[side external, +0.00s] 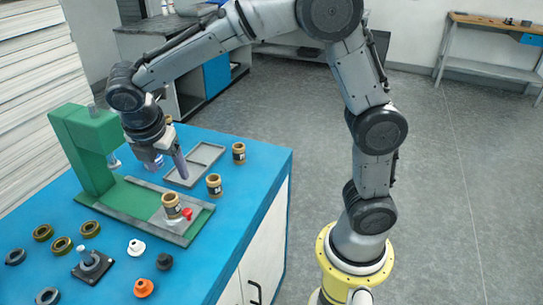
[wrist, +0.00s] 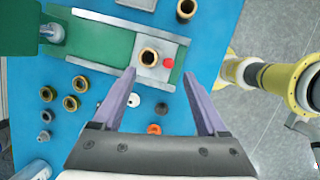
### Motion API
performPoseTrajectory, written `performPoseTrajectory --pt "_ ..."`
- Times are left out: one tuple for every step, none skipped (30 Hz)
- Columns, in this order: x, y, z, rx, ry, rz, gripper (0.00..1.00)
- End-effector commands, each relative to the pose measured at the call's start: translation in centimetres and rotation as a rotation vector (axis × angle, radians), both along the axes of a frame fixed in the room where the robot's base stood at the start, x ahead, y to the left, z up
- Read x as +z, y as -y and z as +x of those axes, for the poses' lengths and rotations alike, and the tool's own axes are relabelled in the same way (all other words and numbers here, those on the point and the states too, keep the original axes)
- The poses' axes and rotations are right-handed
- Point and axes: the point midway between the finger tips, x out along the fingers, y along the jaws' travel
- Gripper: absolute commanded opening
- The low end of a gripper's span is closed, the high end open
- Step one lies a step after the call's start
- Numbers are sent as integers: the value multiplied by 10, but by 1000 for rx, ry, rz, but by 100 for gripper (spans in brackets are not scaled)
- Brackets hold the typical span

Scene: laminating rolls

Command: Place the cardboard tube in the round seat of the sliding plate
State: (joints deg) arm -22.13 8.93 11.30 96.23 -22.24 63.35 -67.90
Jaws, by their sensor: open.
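A brown cardboard tube (side external: 172,205) with a dark label stands upright on the light sliding plate (wrist: 143,73). The wrist view looks down into its open top (wrist: 149,56). The plate has a red knob (wrist: 168,63) at its right and lies on the green press's base. The tube hides the round seat, so I cannot tell how deep it sits. My gripper (wrist: 160,75) is open and empty, above the press base and clear of the tube. In the side view my gripper (side external: 169,170) is up and behind the tube, fingers pointing down.
The green press column (side external: 85,150) stands at the left. More tubes stand by a grey tray (side external: 207,154), one near it (side external: 214,185) and one beyond (side external: 239,153). Olive rings, a dark post block (side external: 92,265) and white, black and orange (side external: 144,288) knobs lie in front.

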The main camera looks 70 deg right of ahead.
Motion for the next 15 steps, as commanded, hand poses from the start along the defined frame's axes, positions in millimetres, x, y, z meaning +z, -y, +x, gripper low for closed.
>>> performPoseTrajectory --pt "15 13 -15 -100 48 46 76" --pt "21 20 -25 -171 75 79 76" --pt "30 29 -40 -269 113 123 76" --pt "36 36 -51 -347 143 159 76" --pt "40 42 -63 -422 169 193 76" --pt "46 49 -78 -523 205 241 76" --pt "50 54 -90 -600 232 275 76" --pt "52 59 -102 -675 257 311 76" --pt "55 64 -118 -777 291 359 76" --pt "57 68 -129 -851 315 396 76" --pt "57 71 -141 -927 336 431 76" --pt "58 75 -156 -1026 367 481 76" --pt "57 77 -167 -1095 387 516 76" --pt "55 78 -177 -1165 405 550 76" --pt "54 80 -189 -1249 429 594 76"
